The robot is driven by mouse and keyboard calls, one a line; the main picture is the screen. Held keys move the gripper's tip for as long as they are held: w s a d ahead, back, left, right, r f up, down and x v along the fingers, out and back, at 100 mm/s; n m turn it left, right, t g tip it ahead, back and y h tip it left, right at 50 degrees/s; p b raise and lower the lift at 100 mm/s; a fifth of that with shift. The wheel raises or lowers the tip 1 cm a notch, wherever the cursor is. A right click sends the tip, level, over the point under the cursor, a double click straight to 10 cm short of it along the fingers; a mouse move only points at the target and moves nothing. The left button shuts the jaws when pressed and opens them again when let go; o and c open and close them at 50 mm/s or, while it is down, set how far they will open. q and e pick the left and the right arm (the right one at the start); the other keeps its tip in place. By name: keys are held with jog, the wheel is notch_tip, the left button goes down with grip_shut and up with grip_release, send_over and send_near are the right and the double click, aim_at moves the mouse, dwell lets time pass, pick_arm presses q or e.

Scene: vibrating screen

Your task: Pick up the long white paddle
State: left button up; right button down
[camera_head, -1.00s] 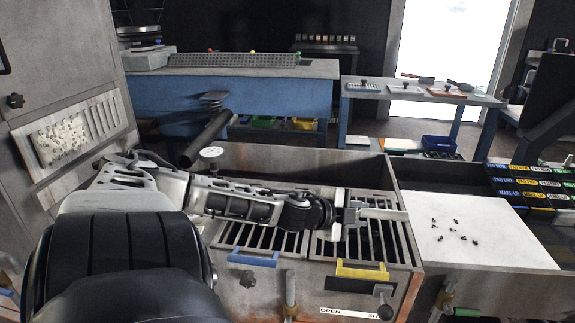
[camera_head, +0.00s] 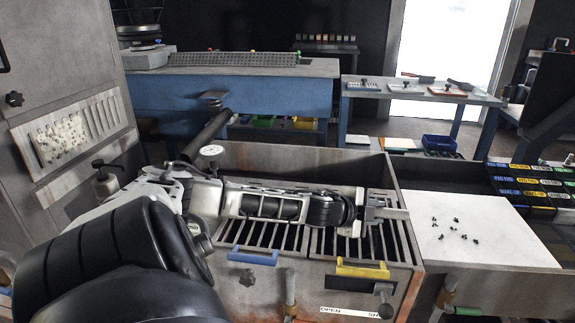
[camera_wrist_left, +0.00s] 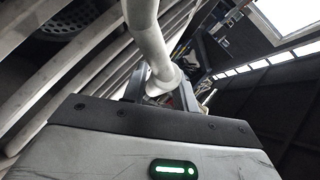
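My left gripper (camera_head: 388,207) is over the right slotted grate of the metal screen box, its fingers pointing right. In the left wrist view, its two fingers (camera_wrist_left: 162,92) stand apart. A long, smooth white rod (camera_wrist_left: 146,35) runs down from the top of that view to a wider end at the gap between the fingers. It looks like part of the white paddle, but its full shape does not show. I cannot tell whether the fingers touch it. In the head view I cannot make out the paddle. My right gripper is not in view.
The metal box (camera_head: 290,157) has high walls, with a blue handle (camera_head: 253,257) and a yellow handle (camera_head: 362,270) on its grates. A white board (camera_head: 480,240) with several small dark pieces lies at the right. A wall panel stands at the left.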

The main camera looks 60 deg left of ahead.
pick_arm(q)
grip_shut()
